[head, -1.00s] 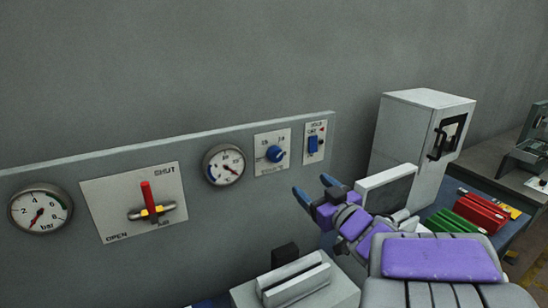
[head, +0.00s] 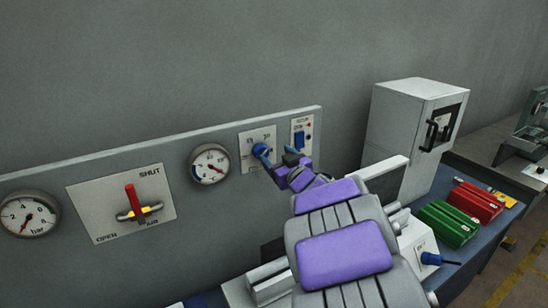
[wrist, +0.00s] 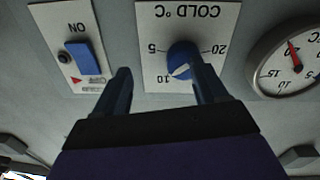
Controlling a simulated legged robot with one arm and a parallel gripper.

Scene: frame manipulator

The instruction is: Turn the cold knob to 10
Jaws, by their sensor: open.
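The cold knob (wrist: 181,58) is blue with a white pointer, on a white plate (wrist: 150,22) marked COLD °C. In the wrist view the plate appears upside down. The pointer slants toward the lower left, near the 10 mark; its exact reading is hard to tell. My gripper (wrist: 160,72) is open at the plate. Its right finger overlaps the knob's right edge; its left finger stands apart, near the plate's left edge. I cannot tell whether the right finger touches the knob. In the head view my gripper (head: 277,156) partly covers the knob (head: 261,149).
A blue ON switch (wrist: 82,58) is left of the gripper in the wrist view. A dial gauge (wrist: 292,62) is on the right. In the head view a red-handled valve (head: 133,200) is left on the panel, and a white cabinet (head: 400,125) stands right.

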